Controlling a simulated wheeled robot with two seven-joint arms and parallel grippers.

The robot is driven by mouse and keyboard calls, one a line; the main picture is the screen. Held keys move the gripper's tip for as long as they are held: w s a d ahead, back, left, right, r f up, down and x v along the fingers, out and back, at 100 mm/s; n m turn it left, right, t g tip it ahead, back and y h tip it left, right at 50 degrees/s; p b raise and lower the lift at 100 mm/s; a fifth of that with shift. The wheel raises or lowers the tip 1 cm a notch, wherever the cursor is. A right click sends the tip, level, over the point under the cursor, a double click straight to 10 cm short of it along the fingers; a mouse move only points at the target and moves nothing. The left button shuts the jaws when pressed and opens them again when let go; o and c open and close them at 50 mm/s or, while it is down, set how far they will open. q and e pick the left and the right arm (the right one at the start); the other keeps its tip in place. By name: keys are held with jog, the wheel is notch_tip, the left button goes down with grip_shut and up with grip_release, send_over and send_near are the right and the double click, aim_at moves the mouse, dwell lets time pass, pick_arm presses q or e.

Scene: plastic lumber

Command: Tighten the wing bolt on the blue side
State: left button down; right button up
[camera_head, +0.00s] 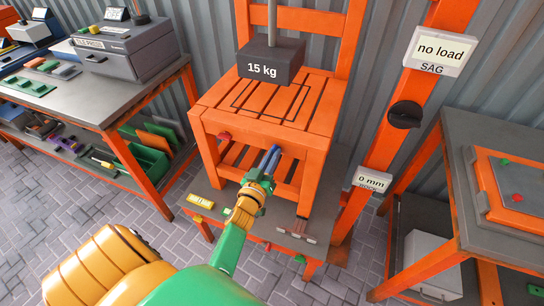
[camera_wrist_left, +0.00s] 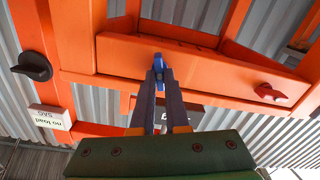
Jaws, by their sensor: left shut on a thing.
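An orange slatted chair-like frame (camera_head: 300,120) stands on a low grey bench. My left gripper (camera_head: 270,158) reaches up to the right part of its front rail. In the left wrist view the gripper (camera_wrist_left: 160,78) is shut, its two dark fingertips close together on the blue wing bolt (camera_wrist_left: 159,60) at the orange rail. The blue bolt is partly hidden by the fingertips, and its turn angle cannot be told. A red wing bolt (camera_head: 224,136) sits at the left end of the same rail; it also shows in the left wrist view (camera_wrist_left: 269,92). My right gripper is not in view.
A dark 15 kg weight (camera_head: 271,60) hangs over the seat. An orange post (camera_head: 400,130) with a black knob (camera_head: 404,114), a "no load" sign (camera_head: 439,50) and a "0 mm" sign (camera_head: 373,180) stands at the right. Workbenches flank both sides (camera_head: 90,95).

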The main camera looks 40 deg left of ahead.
pick_arm(q)
jog(key=shift+d+f+m+b, duration=0.15)
jog(key=shift+m+b, duration=0.7)
jog(key=shift+m, duration=3.6)
jog(key=shift+d+f+m+b, duration=0.1)
jog(key=shift+m+b, duration=0.75)
jog(key=shift+m, duration=3.6)
jog(key=shift+m+b, duration=0.3)
jog(key=shift+m, duration=1.1)
jog(key=c, duration=0.9)
grip_release()
jog(key=shift+w, duration=0.1)
